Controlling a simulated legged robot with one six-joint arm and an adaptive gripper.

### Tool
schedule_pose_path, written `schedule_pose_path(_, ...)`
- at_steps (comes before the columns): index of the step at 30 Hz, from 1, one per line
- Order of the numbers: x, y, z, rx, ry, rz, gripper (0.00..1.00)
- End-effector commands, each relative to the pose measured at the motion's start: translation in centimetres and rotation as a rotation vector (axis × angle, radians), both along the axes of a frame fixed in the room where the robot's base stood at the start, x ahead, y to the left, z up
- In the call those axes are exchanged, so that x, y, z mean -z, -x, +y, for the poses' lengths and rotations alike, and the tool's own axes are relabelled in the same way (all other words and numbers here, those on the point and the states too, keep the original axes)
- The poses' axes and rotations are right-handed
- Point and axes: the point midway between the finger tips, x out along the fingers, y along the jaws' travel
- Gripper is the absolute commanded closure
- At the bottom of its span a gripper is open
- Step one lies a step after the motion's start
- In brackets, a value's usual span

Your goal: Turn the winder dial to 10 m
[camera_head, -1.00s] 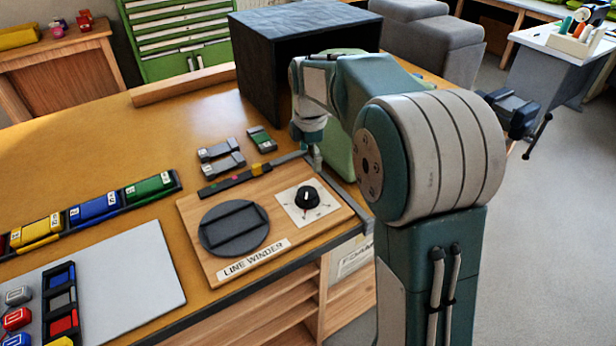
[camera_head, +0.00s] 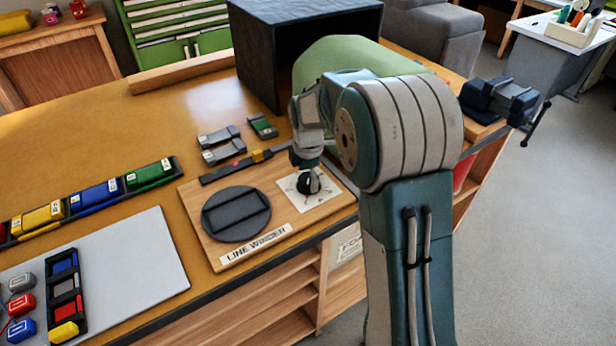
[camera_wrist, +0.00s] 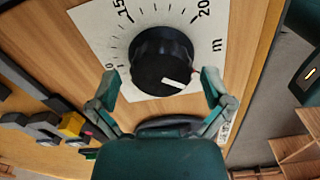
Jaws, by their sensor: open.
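The winder dial is a round black knob (camera_wrist: 160,55) on a white scale plate (camera_head: 322,204), at the right of the wooden line winder board (camera_head: 225,258). In the wrist view its white pointer line aims to the lower right, away from the visible 15 and 20. A partly hidden number at the left, ending in 0, lies near the left finger. My gripper (camera_wrist: 160,88) is open, with one finger on each side of the knob. I cannot tell whether the fingers touch it. In the head view the gripper (camera_head: 306,170) is over the dial, partly hiding it.
A dark grey disc (camera_head: 236,213) sits left of the dial on the board. Grey and green blocks (camera_head: 222,145) lie behind it. A black open box (camera_head: 265,60) stands further back. A grey mat (camera_head: 120,255) lies at left, and a vise (camera_head: 500,98) stands at right.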

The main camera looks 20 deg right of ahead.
Motion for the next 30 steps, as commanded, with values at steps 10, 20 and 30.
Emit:
schedule_pose_path(10,0.01,-0.07,-0.15,0.001,0.0,0.0,0.75)
schedule_pose_path(20,0.05,-0.1,-0.28,0.039,0.001,-0.001,0.75)
schedule_pose_path(30,0.07,-0.08,-0.39,0.259,0.001,-0.003,0.75)
